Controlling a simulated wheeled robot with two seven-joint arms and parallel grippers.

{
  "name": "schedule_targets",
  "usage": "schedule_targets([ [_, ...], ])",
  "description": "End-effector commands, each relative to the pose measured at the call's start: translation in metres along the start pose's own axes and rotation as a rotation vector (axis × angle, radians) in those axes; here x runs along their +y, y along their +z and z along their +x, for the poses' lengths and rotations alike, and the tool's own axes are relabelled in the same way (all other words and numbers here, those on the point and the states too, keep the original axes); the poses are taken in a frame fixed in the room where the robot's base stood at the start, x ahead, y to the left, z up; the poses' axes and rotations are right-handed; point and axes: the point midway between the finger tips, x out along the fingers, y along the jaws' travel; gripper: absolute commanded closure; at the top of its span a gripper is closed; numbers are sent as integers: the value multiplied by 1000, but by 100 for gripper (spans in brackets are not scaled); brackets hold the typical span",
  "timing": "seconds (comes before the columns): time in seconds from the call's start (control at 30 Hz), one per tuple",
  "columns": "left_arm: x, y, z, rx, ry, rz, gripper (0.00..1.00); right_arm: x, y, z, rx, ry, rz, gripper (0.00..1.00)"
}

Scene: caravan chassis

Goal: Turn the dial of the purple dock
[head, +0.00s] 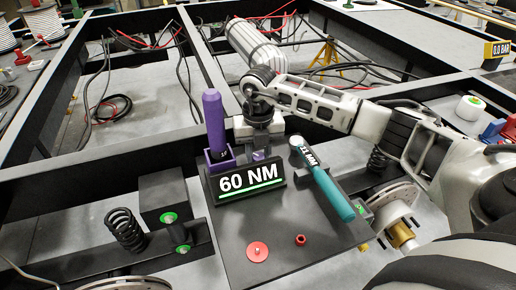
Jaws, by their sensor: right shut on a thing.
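The purple dock (221,166) stands on the black plate, with an upright purple tool (213,118) in it. A black display (246,183) in front of the dock reads "60 NM" over a green bar. My right gripper (259,147) points down behind the display, just right of the purple tool. It is shut on a small purple part (259,155), which looks like the dock's dial; the jaws and the display hide most of it. My left gripper is out of view.
A teal torque wrench (333,191) lies right of the display, near my right gripper. A red disc (257,251) and a small red part (300,240) are on the plate's front. Black chassis beams surround the plate. A coil spring (126,229) stands at left.

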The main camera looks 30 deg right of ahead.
Motion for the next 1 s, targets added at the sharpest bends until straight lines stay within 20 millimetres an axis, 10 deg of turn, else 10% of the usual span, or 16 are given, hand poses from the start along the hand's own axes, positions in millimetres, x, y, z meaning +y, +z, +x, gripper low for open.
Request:
schedule_targets([
  [1.0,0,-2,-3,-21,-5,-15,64,-1,2,-2,-7,3,269,93],
])
